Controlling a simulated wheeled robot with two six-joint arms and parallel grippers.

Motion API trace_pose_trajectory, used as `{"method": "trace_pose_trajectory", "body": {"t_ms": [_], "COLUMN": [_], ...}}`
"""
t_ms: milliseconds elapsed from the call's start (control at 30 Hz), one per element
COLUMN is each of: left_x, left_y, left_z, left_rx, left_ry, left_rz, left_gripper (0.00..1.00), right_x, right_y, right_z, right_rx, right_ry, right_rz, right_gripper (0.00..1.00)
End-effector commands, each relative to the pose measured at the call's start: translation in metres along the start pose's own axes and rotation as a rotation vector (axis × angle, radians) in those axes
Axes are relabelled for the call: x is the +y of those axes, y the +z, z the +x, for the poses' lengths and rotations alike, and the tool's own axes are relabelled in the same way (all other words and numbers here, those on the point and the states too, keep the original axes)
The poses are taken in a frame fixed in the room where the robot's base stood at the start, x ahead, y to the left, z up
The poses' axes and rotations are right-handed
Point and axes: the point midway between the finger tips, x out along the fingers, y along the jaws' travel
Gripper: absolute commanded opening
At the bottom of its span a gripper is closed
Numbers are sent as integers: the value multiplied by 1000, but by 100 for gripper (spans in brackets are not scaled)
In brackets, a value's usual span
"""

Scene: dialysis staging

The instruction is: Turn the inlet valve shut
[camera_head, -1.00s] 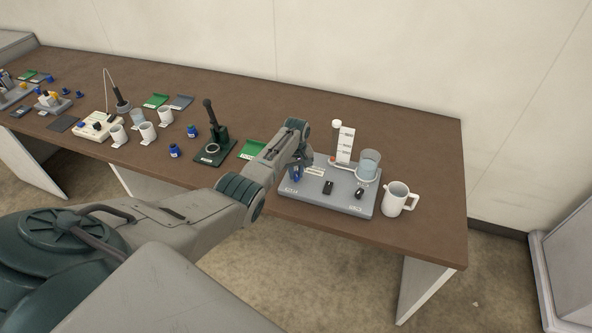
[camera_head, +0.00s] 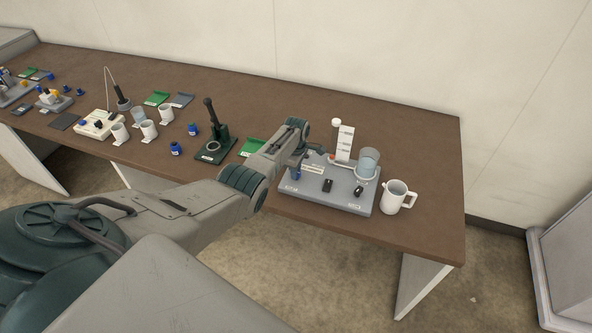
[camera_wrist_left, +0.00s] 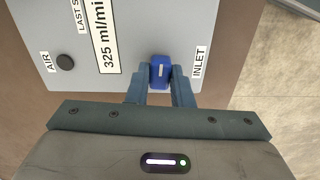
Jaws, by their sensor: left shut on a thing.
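The inlet valve (camera_wrist_left: 159,72) is a blue handle with a white mark, beside the INLET label (camera_wrist_left: 200,62) on the grey panel (camera_wrist_left: 140,18). My left gripper (camera_wrist_left: 160,84) is shut on the blue handle in the left wrist view, one finger on each side. The white mark runs along the picture's up-down direction. In the head view the same grey panel (camera_head: 308,190) lies near the right end of the table, and my left gripper (camera_head: 297,171) is at its left side, with the handle partly hidden. My right gripper is not in view.
The panel carries a clear beaker (camera_head: 368,163), a white scale column (camera_head: 345,144) and two black knobs (camera_head: 327,185). A white mug (camera_head: 397,197) stands just right of it. A dark green press (camera_head: 215,140) stands left of my arm. The table's back right is clear.

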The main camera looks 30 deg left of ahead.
Motion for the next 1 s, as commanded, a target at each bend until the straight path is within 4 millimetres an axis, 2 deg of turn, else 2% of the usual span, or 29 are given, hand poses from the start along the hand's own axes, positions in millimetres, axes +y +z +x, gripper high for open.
{"method": "trace_pose_trajectory", "body": {"t_ms": [267,733,767,833,867,1000], "left_x": [0,0,0,0,0,0], "left_y": [0,0,0,0,0,0], "left_z": [0,0,0,0,0,0], "left_rx": [1,1,1,1,1,0], "left_ry": [0,0,0,0,0,0], "left_rz": [-76,-88,-88,-87,-87,-87], "left_gripper": [0,0,24,38,42,42], "right_x": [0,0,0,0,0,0], "right_y": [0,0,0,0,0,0], "right_z": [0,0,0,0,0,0], "right_rx": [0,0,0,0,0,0], "right_ry": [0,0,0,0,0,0], "right_rz": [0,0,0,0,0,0], "right_gripper": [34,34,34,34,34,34]}}
